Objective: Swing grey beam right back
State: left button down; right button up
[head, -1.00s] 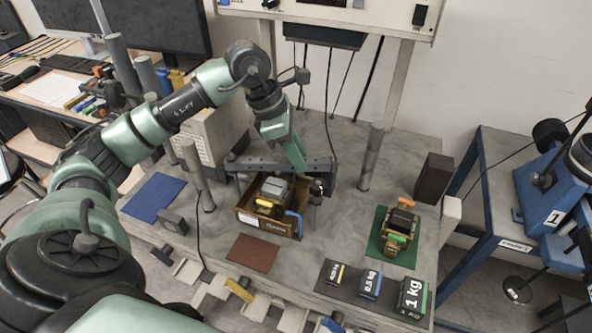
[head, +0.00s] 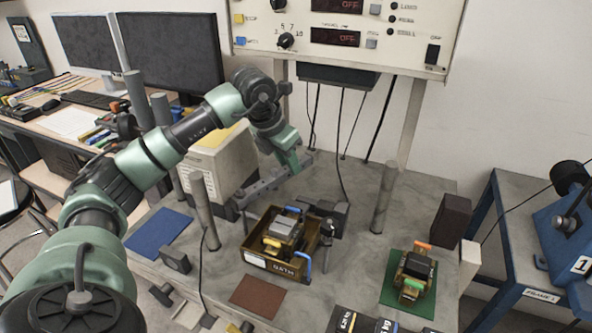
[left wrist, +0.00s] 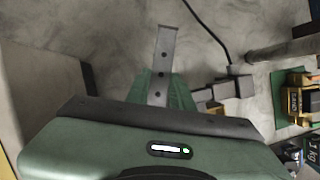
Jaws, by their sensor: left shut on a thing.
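The grey beam (head: 262,187) runs slantwise at the back of the grey bench, from beside the beige box up to the right. Its near left end is by the left metal post (head: 204,212). My left gripper (head: 294,168) is shut on the beam near its far right end. In the left wrist view the beam (left wrist: 165,50), with dark holes, sticks out between the green fingers (left wrist: 160,92). My right gripper is in no view.
An open brown tray (head: 283,268) with a yellow and grey device stands in front of the beam. A dark block (head: 334,213) is at its right. A beige box (head: 215,165) stands left. The right post (head: 383,200) is apart, with bare bench between it and the beam.

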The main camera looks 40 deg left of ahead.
pick_arm(q)
jog(key=shift+a+n+y, duration=0.3)
jog(key=shift+a+n, duration=0.3)
jog(key=shift+a, duration=0.2)
jog(key=c, duration=1.2)
grip_release()
jog(key=b+v, duration=0.1)
jog(key=v, duration=0.6)
jog(key=shift+r, duration=0.4)
jog(key=shift+s, duration=0.1)
